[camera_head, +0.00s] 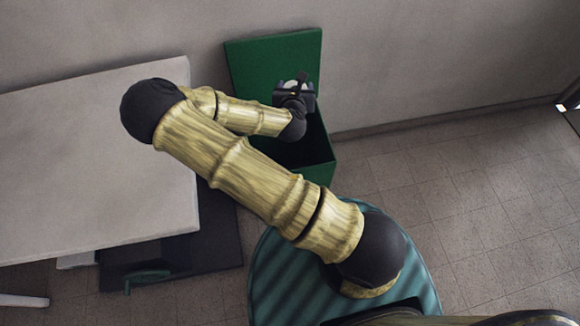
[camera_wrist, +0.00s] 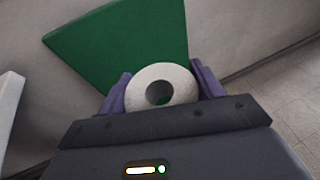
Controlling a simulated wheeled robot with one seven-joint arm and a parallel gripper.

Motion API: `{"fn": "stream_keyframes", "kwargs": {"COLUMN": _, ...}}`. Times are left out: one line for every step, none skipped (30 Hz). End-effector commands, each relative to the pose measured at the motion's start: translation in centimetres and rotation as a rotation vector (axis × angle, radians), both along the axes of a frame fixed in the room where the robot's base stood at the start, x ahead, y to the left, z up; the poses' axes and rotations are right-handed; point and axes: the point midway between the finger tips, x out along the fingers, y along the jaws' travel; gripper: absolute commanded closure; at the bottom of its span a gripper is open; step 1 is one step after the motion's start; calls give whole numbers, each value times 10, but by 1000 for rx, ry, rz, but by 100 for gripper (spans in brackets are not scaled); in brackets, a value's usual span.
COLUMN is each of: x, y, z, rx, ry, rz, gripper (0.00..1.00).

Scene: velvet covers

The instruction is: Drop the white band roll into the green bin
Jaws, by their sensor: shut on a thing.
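The white band roll (camera_wrist: 179,78) is a pale ring with a round hole, seen in the wrist view between my two purple fingers. My gripper (camera_wrist: 160,88) is shut on it. In the head view my gripper (camera_head: 295,88) is over the green bin (camera_head: 316,171), with only a small bit of the roll showing. The bin stands against the wall with its green lid (camera_head: 270,60) raised at the back. The lid also shows behind the roll in the wrist view (camera_wrist: 120,45). My arm hides much of the bin's opening and left side.
A pale table (camera_head: 80,150) stands left of the bin, with a dark item (camera_head: 215,235) low beneath its edge. The wall (camera_head: 420,60) is close behind the bin. Tiled floor (camera_head: 460,200) to the right is clear.

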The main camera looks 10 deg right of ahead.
Motion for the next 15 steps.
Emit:
{"fn": "stream_keyframes", "kwargs": {"x": 0, "y": 0, "z": 0, "rx": -1, "ry": -1, "rz": 1, "gripper": 57}}
{"fn": "stream_keyframes", "kwargs": {"x": 1, "y": 0, "z": -1, "rx": -1, "ry": -1, "rz": 3, "gripper": 57}}
{"fn": "stream_keyframes", "kwargs": {"x": 1, "y": 0, "z": -3, "rx": -4, "ry": -1, "rz": 7, "gripper": 57}}
{"fn": "stream_keyframes", "kwargs": {"x": 2, "y": 0, "z": -5, "rx": -6, "ry": -2, "rz": 12, "gripper": 57}}
{"fn": "stream_keyframes", "kwargs": {"x": 3, "y": 0, "z": -7, "rx": -8, "ry": -4, "rz": 19, "gripper": 57}}
{"fn": "stream_keyframes", "kwargs": {"x": 5, "y": 0, "z": -11, "rx": -11, "ry": -7, "rz": 31, "gripper": 57}}
{"fn": "stream_keyframes", "kwargs": {"x": 7, "y": 0, "z": -14, "rx": -15, "ry": -9, "rz": 40, "gripper": 57}}
{"fn": "stream_keyframes", "kwargs": {"x": 9, "y": 0, "z": -18, "rx": -17, "ry": -13, "rz": 54, "gripper": 57}}
{"fn": "stream_keyframes", "kwargs": {"x": 12, "y": 0, "z": -25, "rx": -21, "ry": -14, "rz": 72, "gripper": 57}}
{"fn": "stream_keyframes", "kwargs": {"x": 14, "y": 0, "z": -30, "rx": -24, "ry": -17, "rz": 88, "gripper": 57}}
{"fn": "stream_keyframes", "kwargs": {"x": 16, "y": 0, "z": -37, "rx": -25, "ry": -18, "rz": 106, "gripper": 57}}
{"fn": "stream_keyframes", "kwargs": {"x": 18, "y": 1, "z": -45, "rx": -27, "ry": -19, "rz": 131, "gripper": 57}}
{"fn": "stream_keyframes", "kwargs": {"x": 20, "y": 1, "z": -52, "rx": -27, "ry": -19, "rz": 149, "gripper": 57}}
{"fn": "stream_keyframes", "kwargs": {"x": 21, "y": 1, "z": -59, "rx": -26, "ry": -19, "rz": 169, "gripper": 57}}
{"fn": "stream_keyframes", "kwargs": {"x": 22, "y": 1, "z": -68, "rx": -25, "ry": -16, "rz": 194, "gripper": 57}}
